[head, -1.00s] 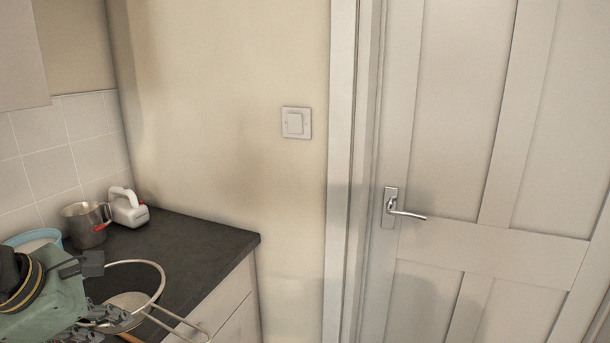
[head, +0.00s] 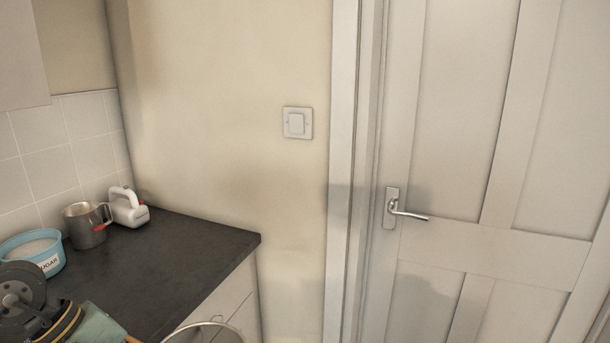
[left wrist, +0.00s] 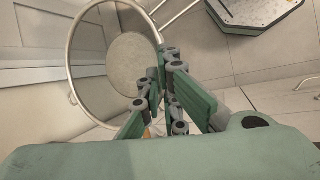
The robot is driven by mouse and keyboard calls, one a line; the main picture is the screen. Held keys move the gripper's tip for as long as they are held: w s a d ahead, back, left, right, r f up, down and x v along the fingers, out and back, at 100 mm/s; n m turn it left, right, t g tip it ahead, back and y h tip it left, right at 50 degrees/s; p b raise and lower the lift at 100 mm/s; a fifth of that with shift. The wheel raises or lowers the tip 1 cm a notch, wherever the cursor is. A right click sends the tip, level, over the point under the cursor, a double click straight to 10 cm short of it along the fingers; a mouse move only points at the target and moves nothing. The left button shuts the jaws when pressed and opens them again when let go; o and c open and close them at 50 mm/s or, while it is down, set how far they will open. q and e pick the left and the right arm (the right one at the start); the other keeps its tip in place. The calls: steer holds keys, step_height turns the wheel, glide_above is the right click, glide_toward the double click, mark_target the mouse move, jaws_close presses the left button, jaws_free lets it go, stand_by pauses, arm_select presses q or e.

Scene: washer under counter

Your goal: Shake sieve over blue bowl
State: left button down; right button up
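A light-blue bowl (head: 40,262) marked "SUGAR" stands at the back left of the dark counter, with pale contents. The sieve's wire rim (head: 212,324) shows at the bottom edge of the head view, in front of the cabinet front. In the left wrist view the sieve (left wrist: 72,60) is a large ring with a pale round mesh. My left gripper (left wrist: 165,75) has its fingers close together around the sieve's handle, a bit of orange-brown showing between them. Its fingertips are out of the head view; only my arm shows there, bottom left. My right gripper is not in view.
A metal jug (head: 86,226) and a white hand mixer (head: 128,207) stand at the back of the counter (head: 165,262), right of the bowl. The counter's right part is clear. A light switch (head: 297,123) and a closed white door (head: 455,170) are to the right.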

arm_select(q)
steer(key=s+d+f+m+g+y, duration=0.1)
steer(key=s+d+f+m+g, duration=0.3)
steer(key=m, duration=0.6)
steer(key=shift+s+d+f+g, duration=0.15)
steer(key=shift+d+f+g, duration=0.15)
steer(key=shift+d+g, duration=0.3)
steer(key=shift+a, duration=0.15)
